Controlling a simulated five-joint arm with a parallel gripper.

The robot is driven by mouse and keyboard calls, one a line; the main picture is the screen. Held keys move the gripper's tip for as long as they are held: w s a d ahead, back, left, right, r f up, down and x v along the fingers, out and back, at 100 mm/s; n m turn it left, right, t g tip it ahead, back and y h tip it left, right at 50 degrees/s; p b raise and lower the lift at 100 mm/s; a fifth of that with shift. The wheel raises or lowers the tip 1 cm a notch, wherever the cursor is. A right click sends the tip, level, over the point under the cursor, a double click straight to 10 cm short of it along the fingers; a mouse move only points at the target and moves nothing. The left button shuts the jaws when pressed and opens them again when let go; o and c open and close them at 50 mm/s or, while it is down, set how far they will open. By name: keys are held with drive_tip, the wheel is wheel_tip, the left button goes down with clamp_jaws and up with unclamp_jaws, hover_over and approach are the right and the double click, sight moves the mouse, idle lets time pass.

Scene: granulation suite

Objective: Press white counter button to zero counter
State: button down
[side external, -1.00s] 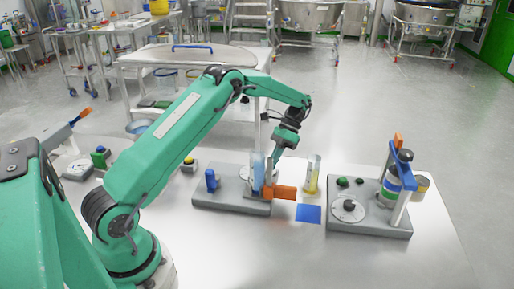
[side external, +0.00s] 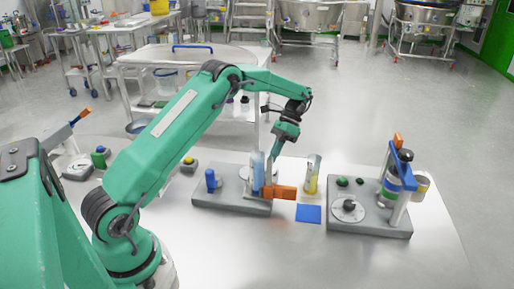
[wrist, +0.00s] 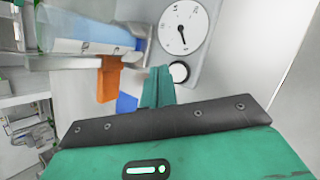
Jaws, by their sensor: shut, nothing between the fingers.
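In the wrist view a round white button (wrist: 179,72) with a dark rim sits on a grey plate beside a white dial (wrist: 184,27) with dark marks and a pointer. The teal fingers of my gripper (wrist: 158,88) are shut and empty, and appear just left of the button in this picture. Whether they touch it I cannot tell. In the side view my gripper (side external: 276,152) points down beside the blue tube (side external: 258,171) and above the orange block (side external: 280,192). I cannot make out the white button clearly in the side view.
The middle grey base (side external: 232,203) carries a blue knob (side external: 210,180). A yellowish clear cylinder (side external: 312,174) stands behind a blue square (side external: 308,213). The right base (side external: 370,228) holds a disc and a post with a blue arm (side external: 403,167).

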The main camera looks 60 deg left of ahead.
drive_tip(key=shift+r, duration=1.95)
drive_tip(key=s+d+r+n+t+y, duration=0.1)
drive_tip(key=s+d+r+t, duration=0.3)
drive_tip(key=r, duration=0.3)
drive_tip(key=s+d+r+n+t+y, duration=0.1)
drive_tip(key=s+d+r+t, duration=0.15)
drive_tip(key=s+r, duration=0.45)
drive_tip(key=s+d+n+t, duration=0.1)
drive_tip(key=s+d+t, duration=0.1)
drive_tip(key=s, duration=0.5)
drive_tip(key=s+d+n+t, duration=0.2)
drive_tip(key=s+d+t, duration=0.1)
drive_tip(key=s, duration=0.4)
drive_tip(key=shift+t, duration=0.65)
